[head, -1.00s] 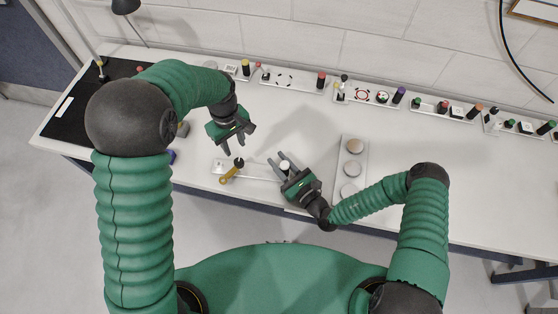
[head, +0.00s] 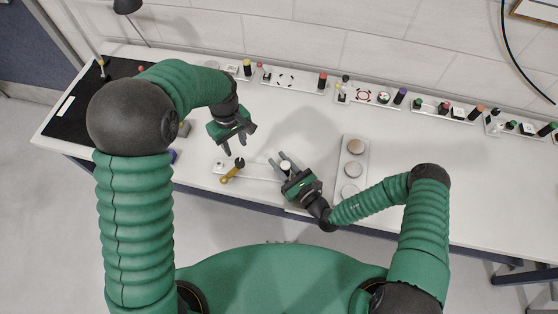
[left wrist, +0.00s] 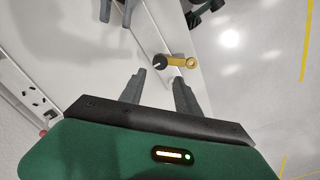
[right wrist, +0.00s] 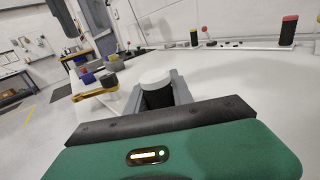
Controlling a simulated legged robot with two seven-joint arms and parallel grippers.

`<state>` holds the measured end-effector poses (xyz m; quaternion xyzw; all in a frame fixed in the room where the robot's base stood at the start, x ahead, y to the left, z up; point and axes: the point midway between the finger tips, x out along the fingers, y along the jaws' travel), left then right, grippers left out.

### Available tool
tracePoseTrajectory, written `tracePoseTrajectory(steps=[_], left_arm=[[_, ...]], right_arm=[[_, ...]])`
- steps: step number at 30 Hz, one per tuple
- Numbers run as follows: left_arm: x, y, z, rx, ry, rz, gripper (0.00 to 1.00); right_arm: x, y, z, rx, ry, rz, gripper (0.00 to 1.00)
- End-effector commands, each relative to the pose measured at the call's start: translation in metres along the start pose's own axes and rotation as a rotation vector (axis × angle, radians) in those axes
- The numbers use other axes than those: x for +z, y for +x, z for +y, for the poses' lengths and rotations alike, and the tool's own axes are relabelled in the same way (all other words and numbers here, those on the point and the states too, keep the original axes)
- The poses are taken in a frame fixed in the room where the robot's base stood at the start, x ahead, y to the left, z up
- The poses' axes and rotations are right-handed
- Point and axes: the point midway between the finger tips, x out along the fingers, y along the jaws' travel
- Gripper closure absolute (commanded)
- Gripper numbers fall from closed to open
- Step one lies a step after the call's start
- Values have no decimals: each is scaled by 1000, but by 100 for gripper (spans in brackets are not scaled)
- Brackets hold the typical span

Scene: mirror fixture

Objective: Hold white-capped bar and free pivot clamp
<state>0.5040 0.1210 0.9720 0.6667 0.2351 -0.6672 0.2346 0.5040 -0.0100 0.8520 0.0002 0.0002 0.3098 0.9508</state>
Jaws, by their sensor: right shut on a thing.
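The white-capped bar stands upright as a dark post with a white round cap (right wrist: 155,78); the cap also shows in the head view (head: 285,166). My right gripper (head: 286,164) is shut on it, with one finger on each side in the right wrist view. The pivot clamp (head: 232,170) has a yellow lever and a black knob. It sits on a pale plate just left of the right gripper and also shows in the left wrist view (left wrist: 175,62). My left gripper (head: 239,142) is open and empty, above and behind the clamp.
A grey plate with several round discs (head: 353,169) lies right of my right gripper. A row of small fixtures and coloured knobs (head: 365,96) runs along the table's back edge. A black mat (head: 88,107) covers the left end.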

Motion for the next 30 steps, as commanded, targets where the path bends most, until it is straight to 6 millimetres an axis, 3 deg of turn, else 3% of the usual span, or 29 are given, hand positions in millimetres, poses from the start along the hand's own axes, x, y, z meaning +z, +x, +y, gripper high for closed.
tracePoseTrajectory(steps=[4, 7, 14, 24, 30], left_arm=[[1, 2, -2, -5, 109, -8, 48], [5, 4, -4, -13, 353, -24, 48], [12, 6, -8, -5, 1205, -67, 48], [5, -11, -3, 23, 2437, -35, 48], [-1, -21, -1, 4, 2818, -4, 48]], right_arm=[[-1, 0, 0, 0, 0, 2, 100], [-1, 0, 0, 0, 0, 2, 100], [-1, 0, 0, 0, 0, 2, 100], [-1, 0, 0, 0, 0, 2, 100], [-1, 0, 0, 0, 0, 2, 100]])
